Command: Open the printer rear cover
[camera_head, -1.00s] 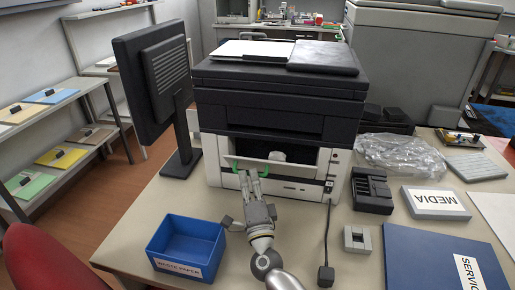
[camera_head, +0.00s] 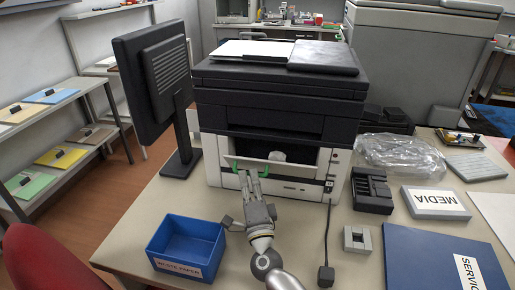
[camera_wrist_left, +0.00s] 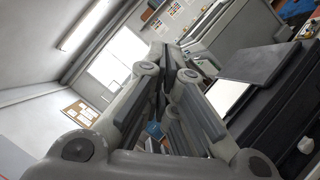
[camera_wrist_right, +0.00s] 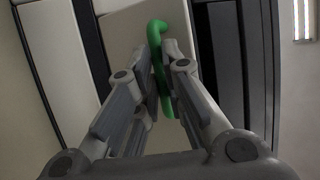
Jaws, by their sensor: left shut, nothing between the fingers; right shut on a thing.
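The printer (camera_head: 275,110) stands on the table, black on top with a pale lower body. A pale cover panel (camera_head: 290,172) is on the side facing me, below a dark gap showing a white part (camera_head: 277,157). My left gripper (camera_wrist_left: 165,90) is shut and empty in the left wrist view, outside the head view.
A blue bin (camera_head: 187,248) stands front left of the printer and a monitor (camera_head: 150,85) to its left. A black tray (camera_head: 372,190), a grey box (camera_head: 357,240) and a blue folder (camera_head: 440,258) lie to the right.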

